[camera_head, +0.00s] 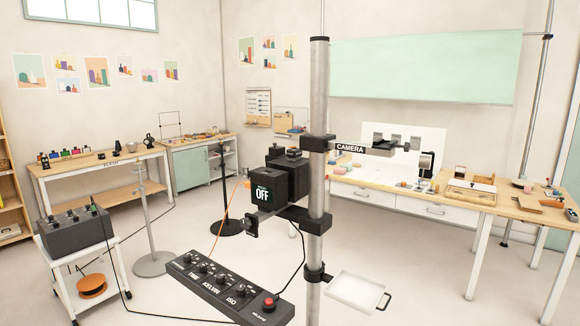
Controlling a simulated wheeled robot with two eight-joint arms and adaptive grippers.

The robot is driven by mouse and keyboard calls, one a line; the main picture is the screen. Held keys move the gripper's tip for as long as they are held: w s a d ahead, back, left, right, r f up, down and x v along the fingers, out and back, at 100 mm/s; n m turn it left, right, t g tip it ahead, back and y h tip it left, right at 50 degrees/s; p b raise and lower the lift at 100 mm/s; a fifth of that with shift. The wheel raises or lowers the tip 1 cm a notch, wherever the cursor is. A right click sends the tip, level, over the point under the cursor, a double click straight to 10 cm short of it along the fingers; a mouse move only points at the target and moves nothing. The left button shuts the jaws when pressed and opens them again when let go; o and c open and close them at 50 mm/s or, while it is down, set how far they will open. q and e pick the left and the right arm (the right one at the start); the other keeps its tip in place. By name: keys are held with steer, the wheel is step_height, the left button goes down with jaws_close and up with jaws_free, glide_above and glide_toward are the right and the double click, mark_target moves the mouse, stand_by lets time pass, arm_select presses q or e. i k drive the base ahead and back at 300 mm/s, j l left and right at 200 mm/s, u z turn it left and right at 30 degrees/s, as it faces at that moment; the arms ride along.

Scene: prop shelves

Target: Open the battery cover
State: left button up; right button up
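A black camera (288,178) is mounted on a vertical metal pole (319,90) in the middle of the head view. A small screen (262,194) on the camera reads OFF. A dark knob-like part (251,226) sticks out at the camera's lower left. I cannot make out the battery cover or whether it is open or shut. Neither of my grippers is in view.
A black control panel (215,283) with knobs and a red button sits in front, left of the pole. A white tray (356,291) is on the pole's right. A cart (82,262) stands left. Benches line the walls. Open floor lies between.

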mark_target(277, 150)
steer(key=i+j+z, duration=0.1)
steer(key=j, duration=0.3)
steer(key=i+j, duration=0.15)
steer(key=j, duration=0.2)
steer(key=i+j+z, duration=0.15)
steer(key=j, duration=0.25)
